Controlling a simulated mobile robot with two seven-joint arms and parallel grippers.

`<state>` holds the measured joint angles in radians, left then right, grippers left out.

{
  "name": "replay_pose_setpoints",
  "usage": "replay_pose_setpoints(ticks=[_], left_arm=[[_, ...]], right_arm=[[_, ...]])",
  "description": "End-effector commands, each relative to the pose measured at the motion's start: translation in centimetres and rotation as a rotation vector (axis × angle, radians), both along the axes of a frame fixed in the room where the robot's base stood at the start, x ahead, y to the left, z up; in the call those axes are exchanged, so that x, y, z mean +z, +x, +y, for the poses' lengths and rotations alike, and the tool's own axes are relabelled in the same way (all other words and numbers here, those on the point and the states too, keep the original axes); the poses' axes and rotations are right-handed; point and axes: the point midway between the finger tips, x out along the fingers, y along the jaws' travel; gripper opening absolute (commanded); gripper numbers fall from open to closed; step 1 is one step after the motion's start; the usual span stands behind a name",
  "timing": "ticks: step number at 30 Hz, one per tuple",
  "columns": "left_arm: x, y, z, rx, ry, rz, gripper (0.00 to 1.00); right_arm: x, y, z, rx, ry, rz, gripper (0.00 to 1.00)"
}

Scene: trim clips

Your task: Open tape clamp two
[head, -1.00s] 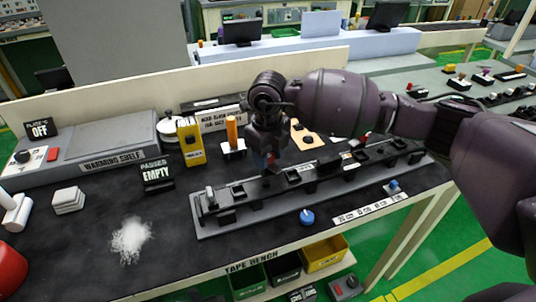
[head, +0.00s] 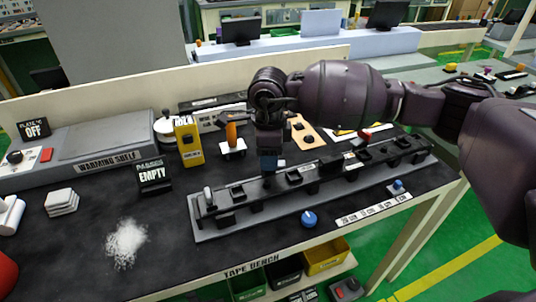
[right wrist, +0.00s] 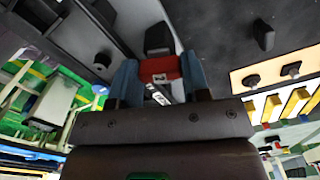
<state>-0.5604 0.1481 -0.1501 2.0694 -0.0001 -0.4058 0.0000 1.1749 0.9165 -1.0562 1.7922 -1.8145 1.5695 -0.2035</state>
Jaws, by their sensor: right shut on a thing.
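A long dark clamp rail (head: 215,229) lies on the tape bench, with several black clamps along it. My right gripper (head: 269,164) is over the rail, left of its middle, pointing down. In the right wrist view, its blue fingers (right wrist: 158,82) are shut on a red clamp lever (right wrist: 158,68) with a small white mark, just in front of a black block (right wrist: 159,38). The gripper hides this clamp in the head view. I cannot read the clamp's number or tell how far its lever is lifted. My left gripper is not in view.
A blue knob (head: 309,218) and a white label strip (head: 373,208) sit in front of the rail. A yellow box (head: 188,141) and an orange-handled tool (head: 232,136) stand behind it. White powder (head: 126,243) and an "EMPTY" sign (head: 153,175) are at left.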

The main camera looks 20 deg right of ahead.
Motion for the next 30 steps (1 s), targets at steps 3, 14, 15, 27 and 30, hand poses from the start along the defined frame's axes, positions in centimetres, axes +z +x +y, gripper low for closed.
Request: replay_pose_setpoints(ticks=[3,14,15,27,30], left_arm=[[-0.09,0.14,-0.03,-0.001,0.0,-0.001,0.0],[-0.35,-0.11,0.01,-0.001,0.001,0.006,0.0],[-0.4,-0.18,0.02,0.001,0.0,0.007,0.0],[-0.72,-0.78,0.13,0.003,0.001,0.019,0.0],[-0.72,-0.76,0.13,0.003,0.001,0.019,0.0]], right_arm=[[0.0,0.03,0.0,0.041,0.001,0.0,0.19],[0.08,0.02,0.03,0.086,0.002,-0.002,0.19],[0.08,0.02,0.03,0.086,0.002,-0.002,0.19],[0.08,0.02,0.03,0.084,0.001,-0.001,0.68],[0.06,0.02,0.02,0.084,0.001,-0.001,0.68]])
